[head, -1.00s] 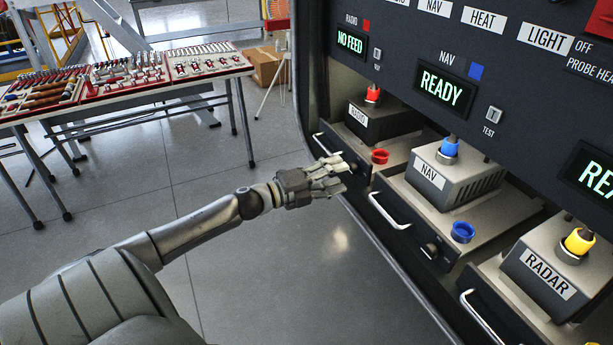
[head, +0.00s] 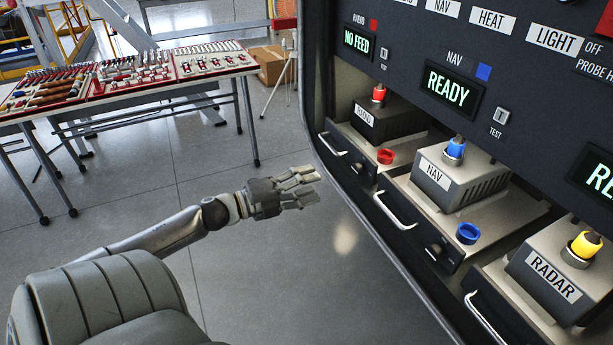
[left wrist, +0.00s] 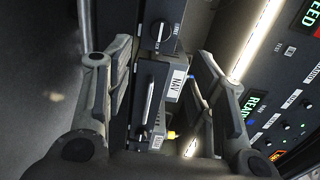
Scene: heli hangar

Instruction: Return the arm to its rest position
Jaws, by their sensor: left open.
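My left arm comes in from the lower left in the head view. Its gripper (head: 304,188) is open and empty, held in free air over the floor, left of the avionics rack (head: 455,55) and apart from it. In the left wrist view the two fingers of the gripper (left wrist: 165,90) stand wide apart, with nothing between them but the rack's drawers beyond. The NAV unit (head: 455,178) shows in the head view, and its label shows in the left wrist view (left wrist: 176,84). My right gripper is in neither view.
The RADIO unit (head: 382,124) and RADAR unit (head: 549,268) sit on pulled-out drawers with handles jutting out. The displays read NO FEED (head: 359,43) and READY (head: 449,90). A tool table (head: 150,103) stands at the back left. Open floor (head: 330,290) lies between.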

